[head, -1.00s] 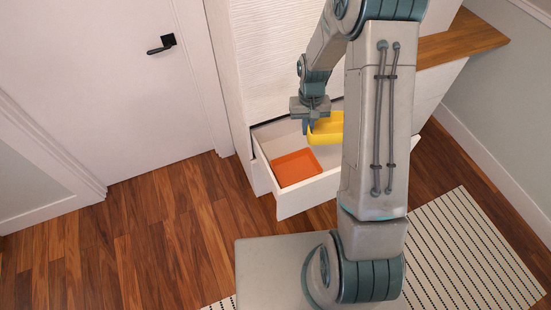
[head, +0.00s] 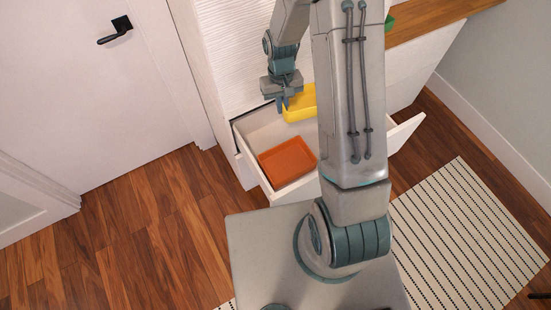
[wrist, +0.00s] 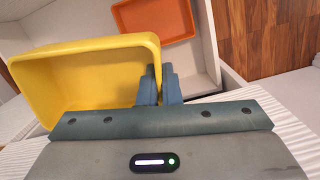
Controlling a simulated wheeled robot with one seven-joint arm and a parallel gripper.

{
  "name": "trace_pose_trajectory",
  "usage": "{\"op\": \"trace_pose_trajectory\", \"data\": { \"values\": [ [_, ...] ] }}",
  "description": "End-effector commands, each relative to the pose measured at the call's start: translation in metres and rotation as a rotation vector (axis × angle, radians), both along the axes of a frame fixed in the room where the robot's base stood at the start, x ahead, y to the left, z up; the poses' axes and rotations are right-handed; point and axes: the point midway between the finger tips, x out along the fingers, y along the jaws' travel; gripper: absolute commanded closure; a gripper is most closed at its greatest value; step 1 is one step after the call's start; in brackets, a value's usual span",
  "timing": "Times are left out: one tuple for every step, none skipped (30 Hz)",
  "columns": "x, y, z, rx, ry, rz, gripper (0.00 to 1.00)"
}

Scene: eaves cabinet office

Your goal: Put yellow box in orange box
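The yellow box (head: 300,104) is an open-topped tray, held up at the back of the open drawer and partly hidden by my arm in the head view. In the wrist view the yellow box (wrist: 85,75) fills the left side, its right wall between my fingers. My gripper (wrist: 158,85) is shut on that wall; it also shows in the head view (head: 283,103). The orange box (head: 286,160) is a shallow open tray lying in the drawer, in front of the yellow box. It looks empty and also shows in the wrist view (wrist: 153,18).
The white drawer (head: 262,187) is pulled out of the white cabinet, its right part hidden by my arm. A wooden top (head: 430,18) with a green object (head: 389,22) is at the upper right. A striped rug (head: 465,225) lies right; open wooden floor (head: 130,240) lies left.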

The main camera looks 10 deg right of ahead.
Motion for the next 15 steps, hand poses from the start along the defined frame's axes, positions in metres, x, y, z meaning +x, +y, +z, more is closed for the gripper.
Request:
{"op": "trace_pose_trajectory", "data": {
  "values": [
    [-0.003, 0.003, -0.025, 0.0, 0.0, 0.014, 1.0],
    [-0.005, 0.004, -0.032, 0.0, 0.0, 0.022, 1.0],
    [-0.008, 0.005, -0.041, -0.001, 0.0, 0.032, 1.0],
    [-0.01, 0.006, -0.048, -0.001, 0.0, 0.04, 1.0],
    [-0.012, 0.008, -0.055, -0.001, 0.0, 0.048, 1.0],
    [-0.015, 0.009, -0.065, -0.001, 0.0, 0.059, 1.0],
    [-0.017, 0.011, -0.072, -0.001, 0.0, 0.068, 1.0],
    [-0.019, 0.012, -0.079, -0.001, 0.0, 0.076, 1.0],
    [-0.021, 0.013, -0.088, -0.001, -0.001, 0.085, 1.0],
    [-0.023, 0.014, -0.095, -0.001, -0.001, 0.093, 1.0],
    [-0.025, 0.015, -0.102, -0.001, 0.0, 0.101, 1.0],
    [-0.028, 0.017, -0.111, -0.001, 0.0, 0.112, 1.0],
    [-0.03, 0.018, -0.118, -0.001, 0.0, 0.12, 1.0],
    [-0.032, 0.019, -0.126, -0.001, 0.0, 0.129, 1.0],
    [-0.035, 0.02, -0.135, 0.0, 0.0, 0.139, 1.0]
  ]
}}
